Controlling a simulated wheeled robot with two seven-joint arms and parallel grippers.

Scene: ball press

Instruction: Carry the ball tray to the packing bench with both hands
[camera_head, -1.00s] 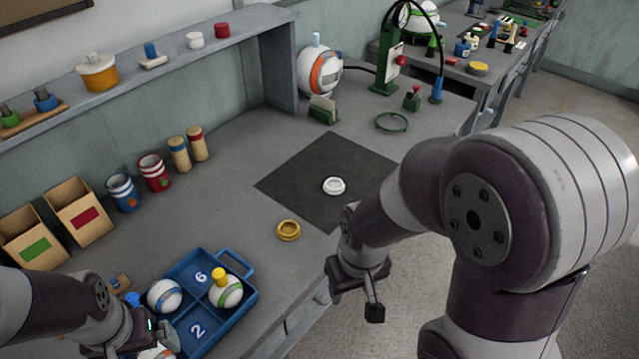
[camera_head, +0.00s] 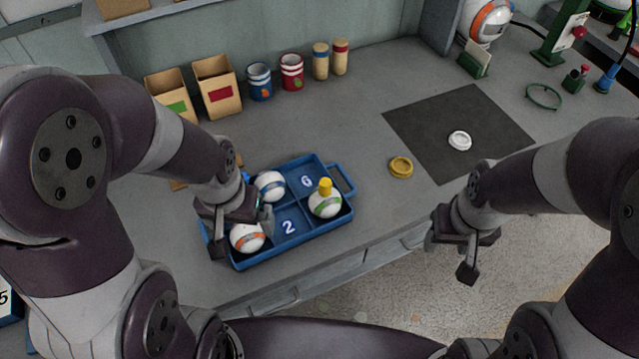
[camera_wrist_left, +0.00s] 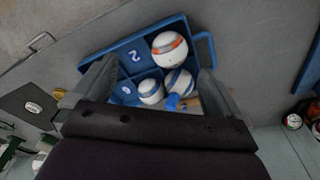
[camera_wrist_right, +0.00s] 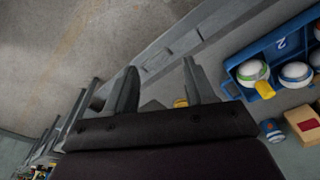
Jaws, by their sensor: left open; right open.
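The blue ball tray (camera_head: 290,239) lies on the grey bench, with compartments marked 2 and 6. It holds an orange-striped ball (camera_head: 247,238), a blue-striped ball (camera_head: 271,184) and a green-striped ball (camera_head: 325,204) with a yellow peg. The left wrist view also shows a ball with a blue peg (camera_wrist_left: 180,81), hidden by my gripper in the head view. My left gripper (camera_head: 242,233) is open over the tray's left end; contact cannot be told. My right gripper (camera_head: 451,257) is open and empty, right of the tray and its right handle (camera_head: 344,179), beyond the bench's front edge.
A yellow ring (camera_head: 401,167) lies right of the tray. Open floor (camera_head: 400,290) lies in front of the bench.

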